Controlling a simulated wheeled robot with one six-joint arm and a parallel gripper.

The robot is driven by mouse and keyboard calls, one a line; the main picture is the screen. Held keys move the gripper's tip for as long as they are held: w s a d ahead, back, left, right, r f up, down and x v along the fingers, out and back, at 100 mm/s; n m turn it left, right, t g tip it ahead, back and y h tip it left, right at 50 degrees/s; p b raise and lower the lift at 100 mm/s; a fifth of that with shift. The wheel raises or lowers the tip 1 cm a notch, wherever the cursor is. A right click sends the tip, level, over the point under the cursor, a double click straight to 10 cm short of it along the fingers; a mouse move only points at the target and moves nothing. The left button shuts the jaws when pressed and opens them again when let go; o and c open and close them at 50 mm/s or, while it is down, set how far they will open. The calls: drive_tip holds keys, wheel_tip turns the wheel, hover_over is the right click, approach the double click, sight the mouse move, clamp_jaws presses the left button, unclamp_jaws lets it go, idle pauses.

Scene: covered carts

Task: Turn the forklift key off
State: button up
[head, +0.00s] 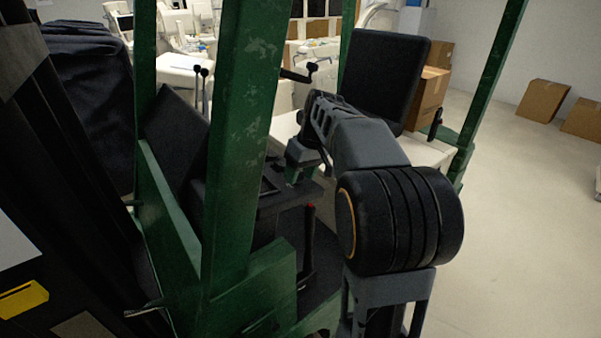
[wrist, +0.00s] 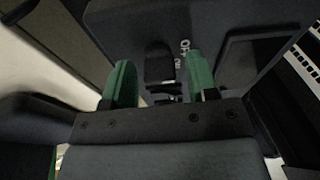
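The forklift's dark key (wrist: 160,65) shows in the wrist view on a dark panel (wrist: 215,25), with small white markings (wrist: 183,48) just right of it. My gripper (wrist: 161,72) has two green fingertips spread apart, one on each side of the key. I cannot tell whether either finger touches it. In the head view my gripper (head: 298,175) reaches down over the forklift's dark console (head: 270,195). The key is hidden in the head view.
Green forklift posts (head: 243,130) stand left of my arm, with another post (head: 490,80) at right. A dark seat backrest (head: 385,80) is behind the arm. Levers (head: 308,245) rise near the console.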

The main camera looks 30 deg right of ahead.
drive_tip(key=shift+o, duration=0.2)
drive_tip(key=v, duration=1.3)
drive_tip(key=shift+r+p, duration=0.3)
drive_tip(key=shift+r, duration=0.05)
drive_tip(key=shift+s+d, duration=0.1)
